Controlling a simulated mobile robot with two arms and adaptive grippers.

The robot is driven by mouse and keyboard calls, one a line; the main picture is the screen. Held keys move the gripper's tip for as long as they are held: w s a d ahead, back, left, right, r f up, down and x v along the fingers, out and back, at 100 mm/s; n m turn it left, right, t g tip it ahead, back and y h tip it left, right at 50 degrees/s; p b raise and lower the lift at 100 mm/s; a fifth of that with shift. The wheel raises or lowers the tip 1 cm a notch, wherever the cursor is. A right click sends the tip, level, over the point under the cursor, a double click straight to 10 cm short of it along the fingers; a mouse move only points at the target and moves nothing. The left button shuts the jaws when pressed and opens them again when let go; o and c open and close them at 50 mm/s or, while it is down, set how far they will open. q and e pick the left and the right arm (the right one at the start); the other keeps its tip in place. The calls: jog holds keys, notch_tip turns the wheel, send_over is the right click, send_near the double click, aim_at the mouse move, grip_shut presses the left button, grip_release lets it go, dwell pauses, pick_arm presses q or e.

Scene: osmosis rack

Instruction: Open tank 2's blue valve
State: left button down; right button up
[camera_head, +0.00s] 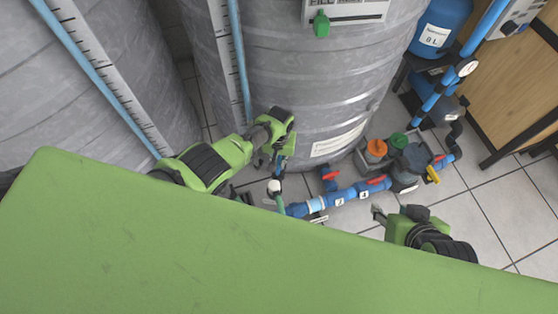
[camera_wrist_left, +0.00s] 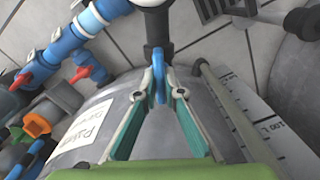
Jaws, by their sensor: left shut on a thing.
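A blue valve handle (camera_wrist_left: 160,82) sits between the fingertips of my left gripper (camera_wrist_left: 159,92) in the left wrist view. The gripper is shut on it, with the teal pads on either side. The handle joins a dark vertical fitting (camera_wrist_left: 157,30). In the head view my left gripper (camera_head: 279,153) is low in front of the middle grey tank (camera_head: 310,90), above the blue floor pipe. I cannot read which tank is number 2. My right gripper (camera_head: 379,214) is near the floor at the right, apart from the pipe; its finger gap is unclear.
A blue pipe (camera_head: 347,195) with red handles (camera_head: 330,173) runs along the floor. Orange (camera_head: 376,148) and green (camera_head: 398,141) caps stand beside it. A blue vessel (camera_head: 437,35) is at the upper right. Tiled floor (camera_head: 485,210) is clear at the right.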

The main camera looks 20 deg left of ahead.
aim_at(279, 163)
dwell(0.5)
pick_arm(q)
jog(key=c, duration=2.1)
grip_release()
jog(key=shift+c, duration=0.2)
jog(key=shift+r, duration=0.1)
notch_tip(279, 163, up, 12)
